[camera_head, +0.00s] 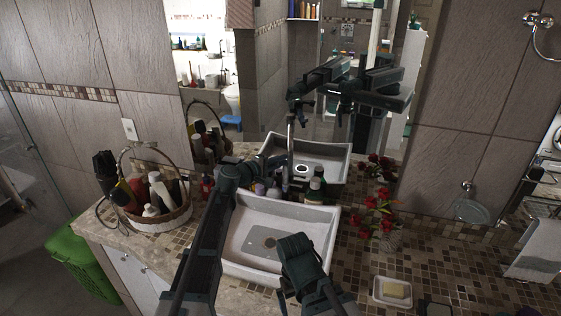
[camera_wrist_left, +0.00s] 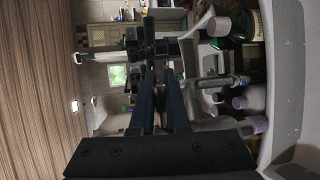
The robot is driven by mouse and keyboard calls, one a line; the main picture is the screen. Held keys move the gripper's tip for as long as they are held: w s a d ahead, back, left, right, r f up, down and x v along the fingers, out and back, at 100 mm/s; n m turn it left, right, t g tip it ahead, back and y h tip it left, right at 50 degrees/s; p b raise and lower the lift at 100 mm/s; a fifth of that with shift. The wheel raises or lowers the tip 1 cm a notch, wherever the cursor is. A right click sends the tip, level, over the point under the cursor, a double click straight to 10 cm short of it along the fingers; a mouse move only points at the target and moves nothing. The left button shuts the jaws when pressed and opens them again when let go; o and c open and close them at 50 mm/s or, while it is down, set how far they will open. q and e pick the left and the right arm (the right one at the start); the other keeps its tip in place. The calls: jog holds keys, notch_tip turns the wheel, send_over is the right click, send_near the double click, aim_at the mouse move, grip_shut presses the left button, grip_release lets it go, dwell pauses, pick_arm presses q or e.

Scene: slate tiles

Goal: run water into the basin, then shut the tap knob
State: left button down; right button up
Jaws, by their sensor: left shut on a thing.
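The white basin (camera_head: 328,222) stands on the tiled counter. Its floor has a greyer patch around the drain; I cannot tell whether this is water, and I see no clear stream. The slim metal tap (camera_head: 290,147) rises behind the basin, and its shaft (camera_wrist_left: 218,82) also shows in the left wrist view. My left arm reaches over the basin's left side to the tap. My left gripper (camera_head: 276,180) is shut on the tap knob, which its fingers (camera_wrist_left: 163,98) mostly hide. A dark part of my right arm hangs over the basin's front; its gripper does not show.
Small bottles, one green (camera_head: 317,186), crowd behind the basin; purple-capped ones (camera_wrist_left: 254,125) are close to my left fingers. A basket of bottles (camera_head: 155,222) stands left. Red flowers (camera_head: 372,205) and a soap dish (camera_head: 392,301) are at right. A mirror (camera_head: 275,85) backs the counter.

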aim_at(278, 163)
pick_arm(q)
jog(key=s+m+g+h, duration=0.1)
jog(key=m+g, duration=0.1)
jog(key=s+m+g+h, duration=0.1)
jog(key=m+g, duration=0.1)
jog(key=g, duration=0.1)
jog(key=s+a+m+g+h, duration=0.1)
jog(key=m+g+h, duration=0.1)
jog(key=g, duration=0.1)
jog(key=shift+m, duration=0.4)
jog(key=shift+s+a+m+g, duration=0.25)
jog(key=shift+s+m+g, duration=0.15)
jog(key=shift+m+g, duration=0.6)
jog(key=shift+s+a+m+g, duration=0.35)
jog(key=shift+m+g, duration=0.25)
jog(key=shift+g, duration=0.75)
jog(key=shift+s+a+m+g, duration=0.2)
jog(key=shift+s+m+g, duration=0.25)
jog(key=shift+m+g, duration=0.55)
jog(key=shift+g, duration=0.25)
jog(key=c, duration=0.9)
grip_release()
